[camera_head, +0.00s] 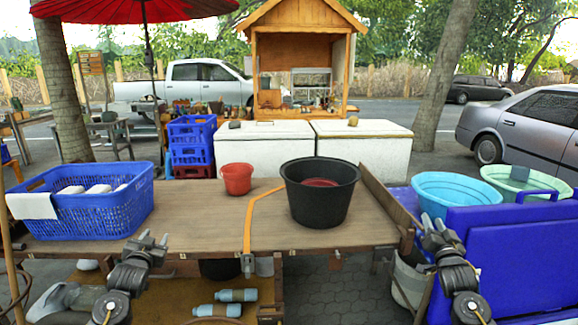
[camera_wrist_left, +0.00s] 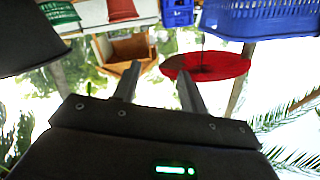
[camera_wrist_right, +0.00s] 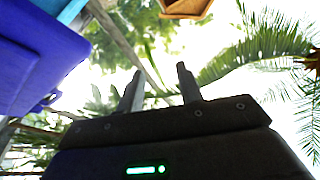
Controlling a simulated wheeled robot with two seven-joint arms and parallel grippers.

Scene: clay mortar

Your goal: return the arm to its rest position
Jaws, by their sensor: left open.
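My left gripper (camera_head: 153,241) is at the lower left, in front of the wooden table's near edge and below the blue basket. In the left wrist view its two fingers (camera_wrist_left: 157,88) stand apart with nothing between them. My right gripper (camera_head: 437,226) is at the lower right, between the table's right end and a blue box. In the right wrist view its fingers (camera_wrist_right: 160,92) stand apart and hold nothing. No clay or mortar can be made out for certain. A black bucket (camera_head: 318,205) on the table holds something reddish.
The wooden table (camera_head: 200,208) carries a blue basket (camera_head: 88,212) with white items and a small red bucket (camera_head: 237,179). A blue box (camera_head: 510,262), a cyan basin (camera_head: 457,190) and a green basin (camera_head: 525,180) stand at the right. Bottles (camera_head: 237,296) lie on the lower shelf.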

